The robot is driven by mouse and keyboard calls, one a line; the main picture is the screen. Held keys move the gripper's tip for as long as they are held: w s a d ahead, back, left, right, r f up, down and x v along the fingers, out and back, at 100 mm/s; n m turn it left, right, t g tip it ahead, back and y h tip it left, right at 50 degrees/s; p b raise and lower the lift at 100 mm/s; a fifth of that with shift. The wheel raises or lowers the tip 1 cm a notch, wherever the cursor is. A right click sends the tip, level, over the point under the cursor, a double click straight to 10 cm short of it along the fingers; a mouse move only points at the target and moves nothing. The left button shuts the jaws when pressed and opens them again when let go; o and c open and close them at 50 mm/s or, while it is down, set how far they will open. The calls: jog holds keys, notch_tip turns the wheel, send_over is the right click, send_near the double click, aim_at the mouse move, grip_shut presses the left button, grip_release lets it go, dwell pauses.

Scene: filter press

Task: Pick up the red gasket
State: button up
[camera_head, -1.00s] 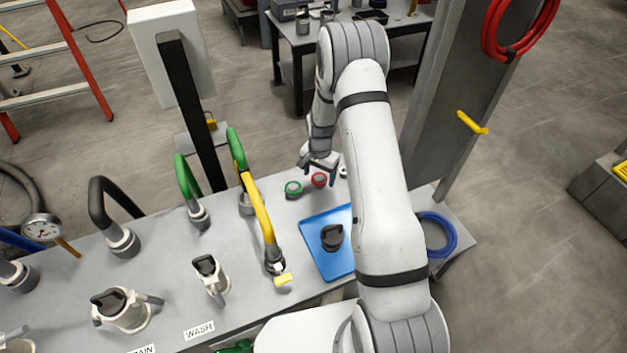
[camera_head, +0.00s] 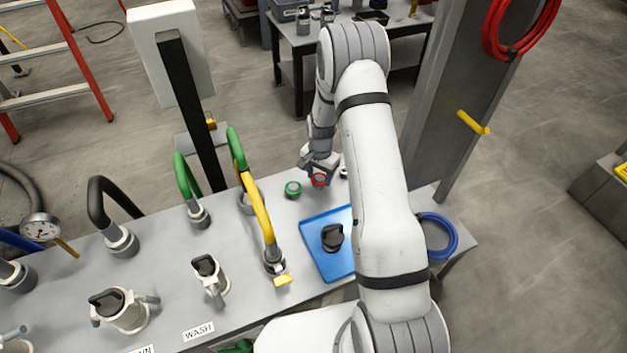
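The red gasket (camera_head: 319,180) is a small red ring on the grey bench, just right of a green ring (camera_head: 293,189). My gripper (camera_head: 319,176) is down at the red gasket, with its fingers on either side of it. The fingers are small in the view and partly overlap the ring. I cannot tell whether they touch it or have closed on it.
A blue tray (camera_head: 312,238) with a black-topped part (camera_head: 332,237) lies in front of the gasket. A white or grey ring (camera_head: 343,172) sits just right, partly hidden by my arm.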

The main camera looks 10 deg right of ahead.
jog(key=shift+c, duration=1.1)
